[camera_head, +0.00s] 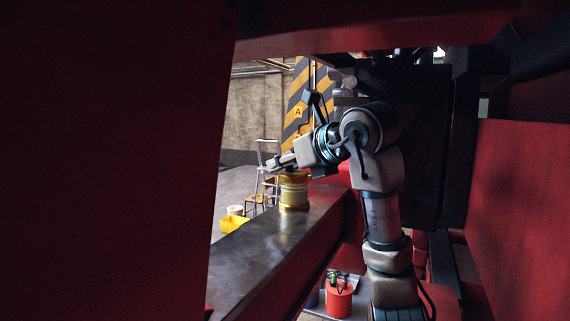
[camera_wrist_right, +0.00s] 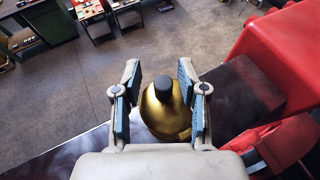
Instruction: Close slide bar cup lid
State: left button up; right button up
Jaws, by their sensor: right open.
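The brass slide bar cup (camera_head: 293,192) stands upright on the grey metal slide bar (camera_head: 268,235) in the head view. My right gripper (camera_head: 278,163) is at the height of the cup's top, reaching in from the right. In the right wrist view my right gripper (camera_wrist_right: 158,95) is open, with one finger on each side of the rounded brass top (camera_wrist_right: 160,112) and its dark round knob (camera_wrist_right: 163,84). I cannot tell whether either finger touches the brass. Whether this top is the lid, and how it sits, is not clear. My left gripper is not in view.
A large red panel (camera_head: 110,160) blocks the left of the head view, and another red wall (camera_head: 520,220) stands at the right.

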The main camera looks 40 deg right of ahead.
jog(key=shift+d, duration=0.25)
jog(key=shift+s+d, duration=0.15)
jog(key=shift+s, duration=0.05)
jog(key=v, duration=1.1)
jog(key=shift+s, duration=0.3)
jog(key=shift+w, duration=0.15)
